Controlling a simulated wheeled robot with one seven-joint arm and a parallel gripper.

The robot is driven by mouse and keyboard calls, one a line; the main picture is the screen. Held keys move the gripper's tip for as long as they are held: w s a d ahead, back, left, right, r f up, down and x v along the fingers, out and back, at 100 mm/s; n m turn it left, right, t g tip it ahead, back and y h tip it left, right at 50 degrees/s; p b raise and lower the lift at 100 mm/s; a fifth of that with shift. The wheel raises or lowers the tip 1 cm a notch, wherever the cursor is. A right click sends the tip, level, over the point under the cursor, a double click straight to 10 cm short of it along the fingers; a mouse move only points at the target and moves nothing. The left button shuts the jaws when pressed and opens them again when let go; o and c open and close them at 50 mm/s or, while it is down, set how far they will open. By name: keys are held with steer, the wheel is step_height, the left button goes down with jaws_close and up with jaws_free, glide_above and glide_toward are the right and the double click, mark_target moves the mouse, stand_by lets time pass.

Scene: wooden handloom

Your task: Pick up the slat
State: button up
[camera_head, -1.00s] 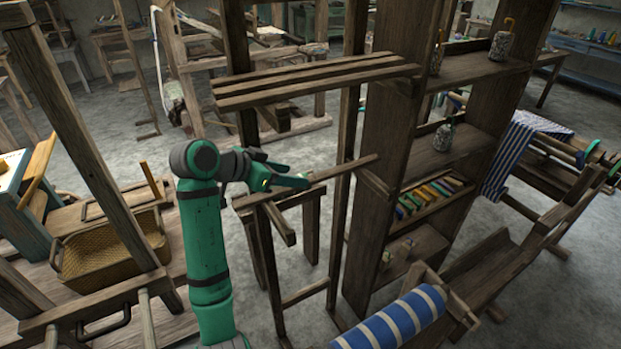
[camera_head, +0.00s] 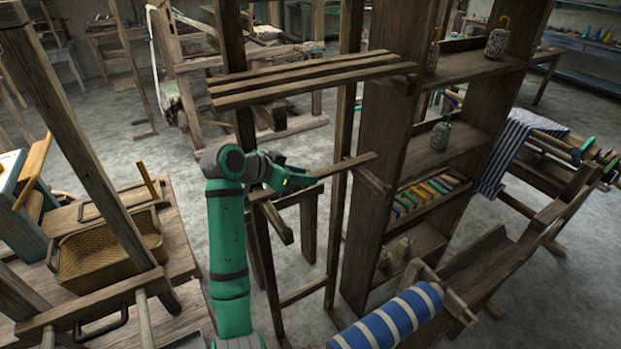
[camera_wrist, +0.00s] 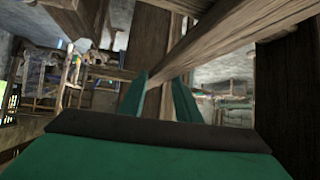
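A single long wooden slat (camera_head: 346,166) lies at mid height, its right end on a bracket of the shelf unit. Its left part is hidden behind my gripper (camera_head: 302,182). In the wrist view my gripper (camera_wrist: 162,77) shows two green fingers standing apart. A wooden beam, which looks like the slat (camera_wrist: 225,42), runs diagonally from the upper right down to the fingertips. An upright piece of wood shows between and beyond the fingers. I cannot tell whether either finger touches wood.
Several slats (camera_head: 310,78) rest on higher brackets above my gripper. The dark shelf unit (camera_head: 385,150) stands right of it, with jars and coloured pieces on it. Loom posts stand close around my arm. A wicker basket (camera_head: 85,262) and a striped blue roll (camera_head: 395,322) are lower down.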

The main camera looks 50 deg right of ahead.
jaws_close()
steer(key=shift+s, duration=0.1)
steer(key=shift+r, duration=0.1)
steer(key=shift+r, duration=0.45)
step_height(320, 180, up, 6)
steer(key=shift+f, duration=0.1)
steer(key=s+a, duration=0.2)
steer(key=s, duration=0.6)
steer(key=s+a, duration=0.3)
steer(key=s, duration=0.6)
steer(key=shift+a, duration=0.2)
steer(key=shift+w, duration=0.1)
